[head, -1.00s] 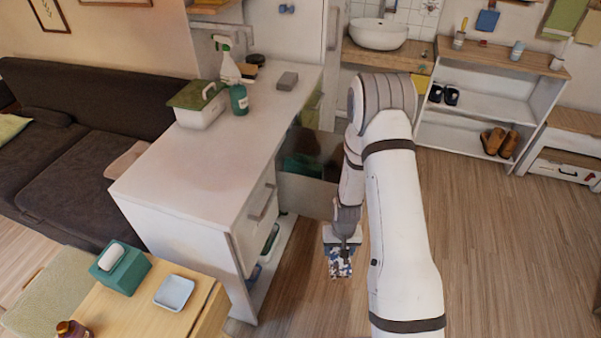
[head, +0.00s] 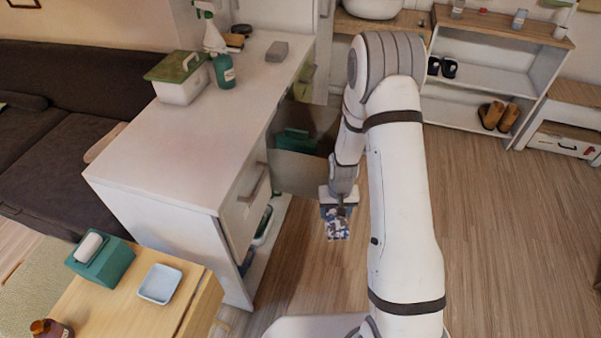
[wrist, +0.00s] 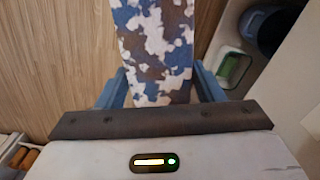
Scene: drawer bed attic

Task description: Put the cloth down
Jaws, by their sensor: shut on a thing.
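The cloth (head: 337,226) has a blue, white and grey-brown blotched pattern. My gripper (head: 338,208) is shut on it, and the cloth hangs below the fingers, beside the white cabinet's open side and over the wooden floor. In the wrist view the cloth (wrist: 156,50) fills the top middle, between the two blue fingers of my gripper (wrist: 160,90). I cannot tell how far its lower end is above the floor.
A white cabinet (head: 190,150) stands left of my gripper, with a white box with green lid (head: 180,82), a green bottle (head: 223,70) and a grey block (head: 277,51) on top. Wooden floor (head: 500,230) is clear at right.

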